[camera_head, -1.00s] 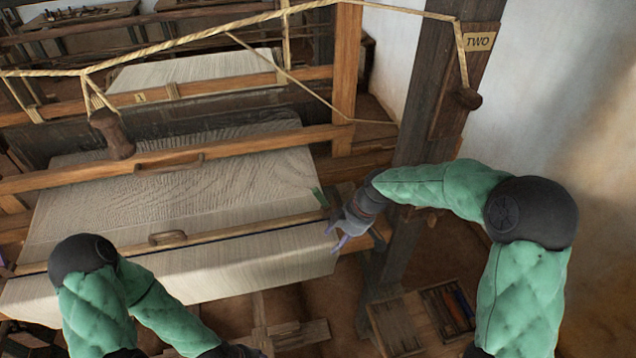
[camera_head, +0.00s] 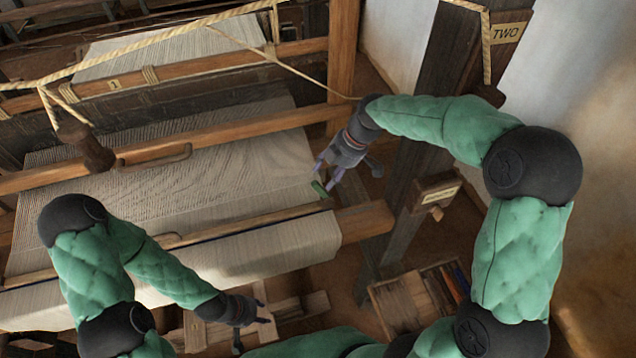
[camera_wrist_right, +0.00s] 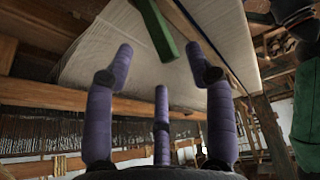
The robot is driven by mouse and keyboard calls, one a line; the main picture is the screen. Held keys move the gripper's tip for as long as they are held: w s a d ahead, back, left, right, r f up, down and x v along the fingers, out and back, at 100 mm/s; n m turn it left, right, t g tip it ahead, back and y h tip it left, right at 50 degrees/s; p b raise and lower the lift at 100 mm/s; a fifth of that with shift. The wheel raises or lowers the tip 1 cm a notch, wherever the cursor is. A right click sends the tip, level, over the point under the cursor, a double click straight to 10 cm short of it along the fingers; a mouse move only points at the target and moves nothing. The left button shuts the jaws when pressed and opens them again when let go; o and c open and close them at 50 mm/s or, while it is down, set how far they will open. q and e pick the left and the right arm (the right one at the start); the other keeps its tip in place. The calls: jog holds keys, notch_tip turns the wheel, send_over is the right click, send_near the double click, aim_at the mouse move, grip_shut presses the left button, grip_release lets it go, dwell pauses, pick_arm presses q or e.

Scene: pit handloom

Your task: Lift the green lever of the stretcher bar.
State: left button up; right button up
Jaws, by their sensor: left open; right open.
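The green lever (camera_head: 319,189) is a small green piece at the right edge of the pale cloth (camera_head: 230,175), by the right end of a thin wooden bar (camera_head: 250,217) lying across it. In the right wrist view the lever (camera_wrist_right: 155,28) is a green strip just beyond the fingertips. My right gripper (camera_head: 325,176) is open and empty, its purple fingertips close beside the lever. I cannot tell whether they touch it. My left gripper (camera_head: 257,336) is open and empty, low in front of the loom, apart from the cloth.
A dark upright post (camera_head: 428,140) stands right of my right gripper, with a small labelled wooden block (camera_head: 437,194). A rope (camera_head: 170,35) crosses above the loom, with a wooden peg (camera_head: 86,148) hanging at left. An open box (camera_head: 425,298) sits on the floor at the right.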

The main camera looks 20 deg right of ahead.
aim_at(318, 186)
jog(key=x, duration=0.7)
jog(key=shift+w+a+f, duration=0.1)
jog(key=shift+w+f, duration=0.1)
jog(key=shift+f, duration=0.1)
grip_shut()
